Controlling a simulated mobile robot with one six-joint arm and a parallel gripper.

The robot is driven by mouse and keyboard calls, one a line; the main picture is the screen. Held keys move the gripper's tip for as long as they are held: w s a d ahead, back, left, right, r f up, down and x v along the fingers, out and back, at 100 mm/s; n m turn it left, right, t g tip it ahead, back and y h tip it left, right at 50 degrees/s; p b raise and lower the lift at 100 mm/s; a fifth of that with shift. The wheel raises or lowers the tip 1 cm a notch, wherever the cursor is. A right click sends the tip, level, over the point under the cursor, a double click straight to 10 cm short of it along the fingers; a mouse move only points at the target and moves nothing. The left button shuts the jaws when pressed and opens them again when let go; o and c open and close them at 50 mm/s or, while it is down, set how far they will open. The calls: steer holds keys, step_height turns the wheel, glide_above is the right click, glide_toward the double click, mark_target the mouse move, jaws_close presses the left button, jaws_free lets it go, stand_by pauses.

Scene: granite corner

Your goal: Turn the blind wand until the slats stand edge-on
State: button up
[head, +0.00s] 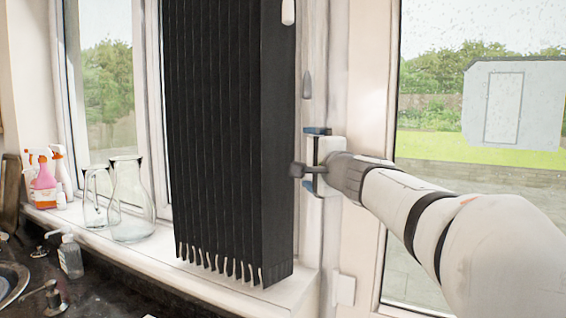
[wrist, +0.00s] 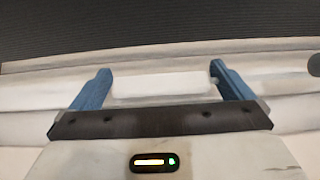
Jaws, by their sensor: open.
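The dark vertical slats (head: 215,130) hang as a block in front of the window in the head view, close together with only narrow lines between them. A white rounded piece (head: 288,12), perhaps the lower end of the wand, hangs at the top beside the blind's right edge, cut off by the frame. My gripper (head: 312,158) is right of the slats and well below that piece, by the window post. In the wrist view my gripper (wrist: 162,82) has its two blue fingers apart. A pale block shows between them; I cannot tell whether it is part of the frame. The slats (wrist: 160,30) fill the top.
A grey teardrop-shaped piece (head: 307,84) is on the post above my gripper. Glass jugs (head: 130,200) and spray bottles (head: 45,178) stand on the sill at left. A soap dispenser (head: 70,256) stands on the dark counter. A glazed door (head: 480,180) is at right.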

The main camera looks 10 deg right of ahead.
steer(key=shift+w+f, duration=0.1)
steer(key=shift+w, duration=0.15)
steer(key=shift+c, duration=0.6)
steer(key=shift+s, duration=0.1)
steer(key=c, duration=0.7)
steer(key=shift+y, duration=0.3)
steer(key=n+g+y+b, duration=0.1)
steer(key=n+y, duration=0.1)
steer(key=y, duration=0.1)
steer(key=shift+d, duration=0.1)
steer(key=shift+n+g+y+b, duration=0.45)
steer(key=shift+n+g+y, duration=0.55)
steer(key=shift+y, duration=0.4)
steer(key=shift+r, duration=0.2)
